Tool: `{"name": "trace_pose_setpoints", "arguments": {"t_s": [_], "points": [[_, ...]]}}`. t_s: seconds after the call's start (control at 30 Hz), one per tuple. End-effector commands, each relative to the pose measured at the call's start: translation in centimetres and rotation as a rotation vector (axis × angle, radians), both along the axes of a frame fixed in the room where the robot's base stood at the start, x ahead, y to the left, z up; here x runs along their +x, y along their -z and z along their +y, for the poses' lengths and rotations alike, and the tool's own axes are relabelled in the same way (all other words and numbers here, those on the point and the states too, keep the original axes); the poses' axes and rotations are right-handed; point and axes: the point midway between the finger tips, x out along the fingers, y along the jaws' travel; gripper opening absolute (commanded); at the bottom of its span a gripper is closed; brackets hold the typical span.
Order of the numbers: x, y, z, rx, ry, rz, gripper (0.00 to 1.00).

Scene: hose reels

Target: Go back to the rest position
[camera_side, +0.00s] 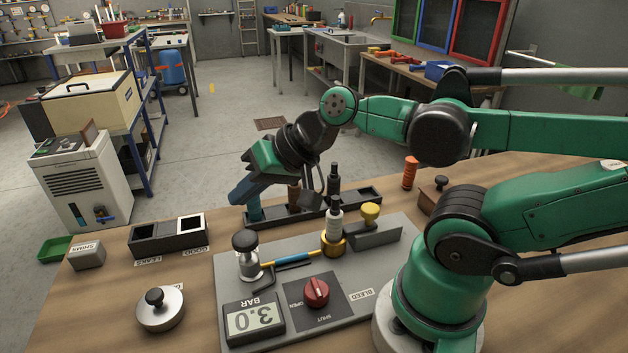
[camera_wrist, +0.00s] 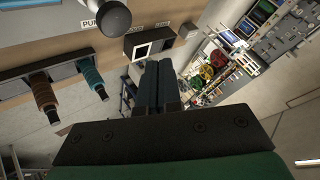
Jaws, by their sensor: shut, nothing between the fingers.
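My gripper (camera_side: 236,196) shows in the side view above the far edge of the bench, pointing down and to the left. Its dark blue-grey fingers are together with nothing between them. In the wrist view the gripper (camera_wrist: 158,66) is also shut and empty. A dark rack (camera_side: 372,193) lies behind the grey panel, close to the gripper. It holds a teal fitting (camera_side: 254,208) and a brown fitting (camera_side: 293,197). In the wrist view the teal fitting (camera_wrist: 90,72) and brown fitting (camera_wrist: 43,92) stand left of the fingers. I cannot tell the exact gap between fingers and rack.
A two-compartment bin (camera_side: 168,238) and a round metal lid (camera_side: 160,311) are at left. Bare wood lies between them.

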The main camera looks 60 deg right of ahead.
Motion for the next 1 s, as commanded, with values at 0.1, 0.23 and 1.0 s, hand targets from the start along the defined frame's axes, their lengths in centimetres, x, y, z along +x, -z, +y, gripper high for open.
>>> {"name": "trace_pose_setpoints", "arguments": {"t_s": [0.1, 0.23, 1.0], "points": [[0.0, 0.0, 0.0, 0.000, 0.000, 0.000, 0.00], [0.0, 0.0, 0.0, 0.000, 0.000, 0.000, 0.00], [0.1, 1.7, -2.5, -0.533, -0.246, 0.075, 0.00]]}}
